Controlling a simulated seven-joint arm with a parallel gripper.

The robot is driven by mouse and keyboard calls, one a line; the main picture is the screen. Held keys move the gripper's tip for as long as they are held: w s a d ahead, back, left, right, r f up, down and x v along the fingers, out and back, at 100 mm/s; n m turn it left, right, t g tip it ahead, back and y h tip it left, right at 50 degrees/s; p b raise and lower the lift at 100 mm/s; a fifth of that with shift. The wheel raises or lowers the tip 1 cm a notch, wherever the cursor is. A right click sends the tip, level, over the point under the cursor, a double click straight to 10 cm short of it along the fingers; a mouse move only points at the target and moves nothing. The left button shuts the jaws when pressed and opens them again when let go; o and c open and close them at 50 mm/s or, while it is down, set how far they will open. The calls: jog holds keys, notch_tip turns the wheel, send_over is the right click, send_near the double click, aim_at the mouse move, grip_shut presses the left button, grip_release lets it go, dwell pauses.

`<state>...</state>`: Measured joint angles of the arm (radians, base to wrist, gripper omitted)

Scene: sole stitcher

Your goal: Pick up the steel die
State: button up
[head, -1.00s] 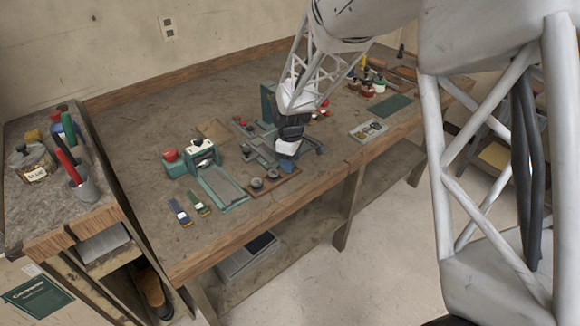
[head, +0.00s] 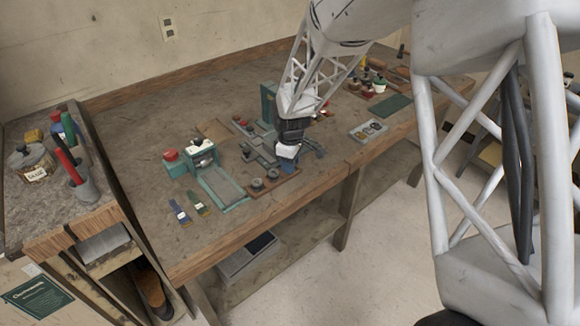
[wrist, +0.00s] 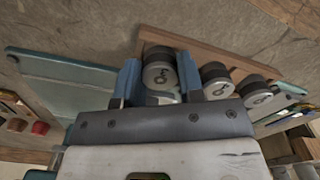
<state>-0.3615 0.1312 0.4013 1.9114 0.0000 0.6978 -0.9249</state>
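A round steel die (wrist: 161,76) with a dark mark on its pale face sits between my gripper's two blue fingers in the wrist view. My gripper (wrist: 158,78) has one finger on each side of it, with no clear gap showing; whether the fingers press on it cannot be told. The die's lower part is hidden. Two similar round dies, a middle one (wrist: 217,82) and a right one (wrist: 256,92), stand beside it in a row. In the head view my gripper (head: 302,153) is low over the far end of the wooden die tray (head: 263,189).
A green-based press (head: 202,155) with a grey plate stands left of the tray. Two small tools (head: 188,209) lie near the bench's front edge. A pale tray of small round parts (head: 369,131) lies to the right.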

jog(key=shift+r, duration=0.1)
jog(key=shift+r, duration=0.8)
notch_tip(320, 180, up, 2)
jog(key=shift+r, duration=0.1)
jog(key=s+d, duration=0.2)
jog(key=s, duration=0.5)
jog(key=s+d+r, duration=0.1)
jog(key=s+d, duration=0.2)
jog(key=s, duration=0.5)
jog(key=shift+d, duration=0.25)
jog(key=shift+w+a, duration=0.1)
jog(key=shift+w, duration=0.05)
jog(key=w+a, duration=0.2)
jog(key=w, duration=0.2)
jog(key=w+a+r, duration=0.1)
jog(key=w+a, duration=0.2)
jog(key=w, duration=0.1)
jog(key=w+a+r, duration=0.1)
jog(key=w+a, duration=0.1)
jog(key=w, duration=0.3)
jog(key=shift+a+r, duration=0.2)
jog(key=shift+a, duration=0.1)
jog(key=w+a+r, duration=0.1)
jog(key=w+a, duration=0.9)
jog(key=w, duration=0.3)
jog(key=shift+w, duration=0.25)
jog(key=shift+f, duration=0.15)
